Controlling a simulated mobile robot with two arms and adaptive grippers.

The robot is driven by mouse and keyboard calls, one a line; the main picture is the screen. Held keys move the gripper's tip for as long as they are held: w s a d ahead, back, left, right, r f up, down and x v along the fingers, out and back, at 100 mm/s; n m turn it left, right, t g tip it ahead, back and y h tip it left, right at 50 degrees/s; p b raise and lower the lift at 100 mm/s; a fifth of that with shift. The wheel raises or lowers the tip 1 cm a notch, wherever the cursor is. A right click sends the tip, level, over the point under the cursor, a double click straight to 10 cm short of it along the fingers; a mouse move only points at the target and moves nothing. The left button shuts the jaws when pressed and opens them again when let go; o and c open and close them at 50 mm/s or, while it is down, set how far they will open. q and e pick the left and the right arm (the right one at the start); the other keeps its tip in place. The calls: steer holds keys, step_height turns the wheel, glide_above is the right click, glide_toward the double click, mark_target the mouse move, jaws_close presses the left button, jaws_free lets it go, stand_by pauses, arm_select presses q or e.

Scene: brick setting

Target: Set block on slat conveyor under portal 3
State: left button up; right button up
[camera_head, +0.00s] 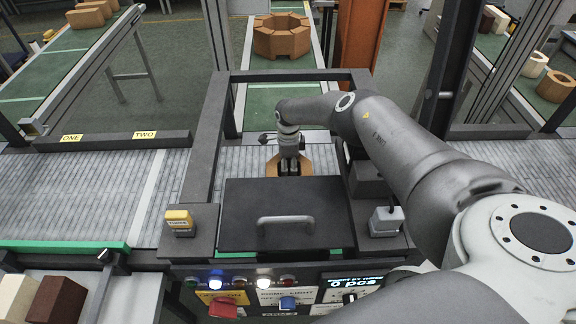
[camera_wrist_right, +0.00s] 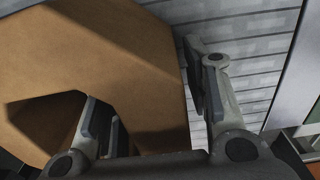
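An orange-brown block (camera_head: 273,166) with an angular opening is at the slat conveyor (camera_head: 102,188), inside a dark portal frame (camera_head: 285,76). In the right wrist view the block (camera_wrist_right: 95,50) fills the left and middle. My right gripper (camera_head: 290,166) is at the block, one finger in its opening and the other outside, so a wall lies between the fingers. I cannot tell whether both pads (camera_wrist_right: 155,105) press on it or whether the block rests fully on the slats. The gripper hides part of the block in the head view. My left gripper is not in view.
A black lid with a handle (camera_head: 286,222) stands in front of the block. A yellow box (camera_head: 180,222) and a grey box (camera_head: 386,220) flank it. Signs ONE (camera_head: 71,138) and TWO (camera_head: 145,135) mark the back rail. The conveyor left of the frame is clear.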

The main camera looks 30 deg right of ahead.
steer(key=shift+o, duration=0.2)
steer(key=shift+a+r, duration=0.1)
steer(key=shift+a, duration=0.05)
steer(key=shift+r+p, duration=0.55)
step_height(320, 180, up, 5)
steer(key=p, duration=0.4)
steer(key=shift+f, duration=0.1)
step_height(320, 180, up, 5)
steer(key=shift+r+b, duration=0.1)
steer(key=shift+b, duration=0.2)
steer(key=shift+r, duration=0.55)
steer(key=shift+w, duration=0.1)
